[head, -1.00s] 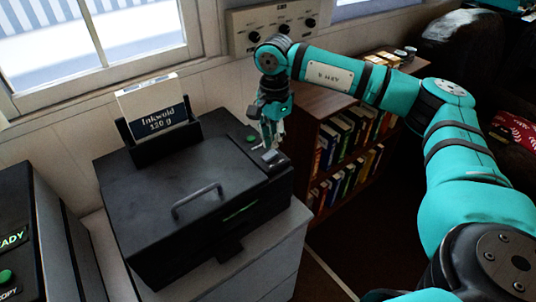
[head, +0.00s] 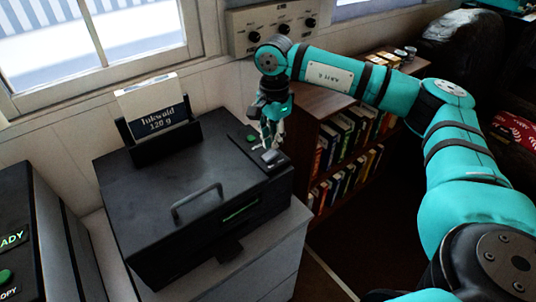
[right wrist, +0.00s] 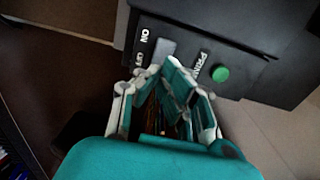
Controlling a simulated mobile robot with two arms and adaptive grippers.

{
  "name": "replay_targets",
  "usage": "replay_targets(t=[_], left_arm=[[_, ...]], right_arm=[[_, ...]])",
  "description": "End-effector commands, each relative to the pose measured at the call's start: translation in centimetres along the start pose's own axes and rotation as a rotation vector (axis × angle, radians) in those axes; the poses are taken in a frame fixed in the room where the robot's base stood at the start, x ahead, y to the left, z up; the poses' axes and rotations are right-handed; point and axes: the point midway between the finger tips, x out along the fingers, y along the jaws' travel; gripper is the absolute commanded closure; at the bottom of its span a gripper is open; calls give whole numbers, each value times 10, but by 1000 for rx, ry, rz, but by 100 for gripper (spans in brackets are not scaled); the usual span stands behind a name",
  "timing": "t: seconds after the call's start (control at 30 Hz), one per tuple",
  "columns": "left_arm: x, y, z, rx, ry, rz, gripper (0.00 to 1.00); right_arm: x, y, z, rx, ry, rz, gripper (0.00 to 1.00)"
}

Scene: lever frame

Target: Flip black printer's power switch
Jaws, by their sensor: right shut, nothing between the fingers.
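The black printer (head: 150,205) stands on a pale cabinet in the head view. Its grey power switch (head: 270,156) sits on the top near the right corner. In the right wrist view the switch (right wrist: 163,50) lies beside ON and OFF labels. My right gripper (head: 267,143) is shut and empty, pointing down right by the switch. In the right wrist view the fingertips (right wrist: 168,68) are close to the switch's near edge; I cannot tell whether they touch. My left gripper is not in view.
A green button (right wrist: 220,73) is close to the switch, beside a PRINT label. A paper pack (head: 155,105) stands in a holder behind the lid handle (head: 197,200). A bookshelf (head: 310,104) is right of the printer; another dark machine (head: 30,230) is at left.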

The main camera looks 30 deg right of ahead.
Motion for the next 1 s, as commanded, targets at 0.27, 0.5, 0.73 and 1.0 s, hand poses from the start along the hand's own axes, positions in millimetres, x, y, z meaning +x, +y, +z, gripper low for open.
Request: replay_targets(t=[0.27, 0.5, 0.73, 1.0], left_arm=[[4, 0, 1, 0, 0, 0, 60], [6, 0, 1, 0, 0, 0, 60], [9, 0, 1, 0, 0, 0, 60], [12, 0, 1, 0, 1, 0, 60]], right_arm=[[5, 0, 0, 0, 0, 0, 100], [9, 0, 0, 0, 0, 0, 100], [12, 0, 0, 0, 0, 0, 100], [16, 0, 0, 0, 0, 0, 100]])
